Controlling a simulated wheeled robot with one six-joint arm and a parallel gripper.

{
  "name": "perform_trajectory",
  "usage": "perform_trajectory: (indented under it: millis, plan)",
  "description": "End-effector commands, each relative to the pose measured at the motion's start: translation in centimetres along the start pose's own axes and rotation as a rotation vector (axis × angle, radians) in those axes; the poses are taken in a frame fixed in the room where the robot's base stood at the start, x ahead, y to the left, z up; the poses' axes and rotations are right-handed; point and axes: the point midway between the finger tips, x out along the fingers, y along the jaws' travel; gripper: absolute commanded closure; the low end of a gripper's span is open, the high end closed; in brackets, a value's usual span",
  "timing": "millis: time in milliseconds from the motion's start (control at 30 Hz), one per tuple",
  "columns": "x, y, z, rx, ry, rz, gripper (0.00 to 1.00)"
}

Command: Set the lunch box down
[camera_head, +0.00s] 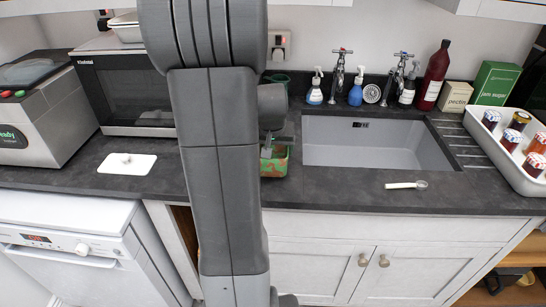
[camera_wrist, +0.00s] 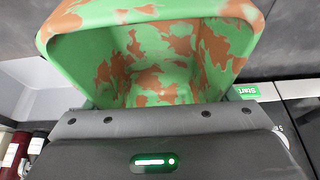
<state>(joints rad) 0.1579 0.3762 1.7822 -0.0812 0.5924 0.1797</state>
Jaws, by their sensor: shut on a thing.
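The lunch box (camera_head: 281,166) is green with brown patches. In the head view it shows just right of my arm, over the counter beside the sink's left edge, and is partly hidden by the arm. It fills the upper middle of the wrist view (camera_wrist: 155,70), with its hollow inside facing the camera. My gripper (camera_wrist: 155,112) is shut on its near edge; the fingertips are hardly visible. In the head view my gripper (camera_head: 271,138) is mostly behind the arm. I cannot tell whether the box touches the counter.
The sink (camera_head: 375,143) lies to the right, with soap bottles (camera_head: 355,92) behind it. A microwave (camera_head: 125,90) and a white board (camera_head: 127,163) are on the left. A tray of jars (camera_head: 490,142) is at far right.

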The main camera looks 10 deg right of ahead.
Motion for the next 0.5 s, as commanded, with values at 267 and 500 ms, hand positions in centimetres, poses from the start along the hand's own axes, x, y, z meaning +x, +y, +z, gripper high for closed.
perform_trajectory:
  millis: [267,500]
  plan:
    - [3.2,0.0,1.4,0.0,-0.002,0.001,0.44]
    - [3.3,0.0,1.4,0.0,0.0,0.0,0.44]
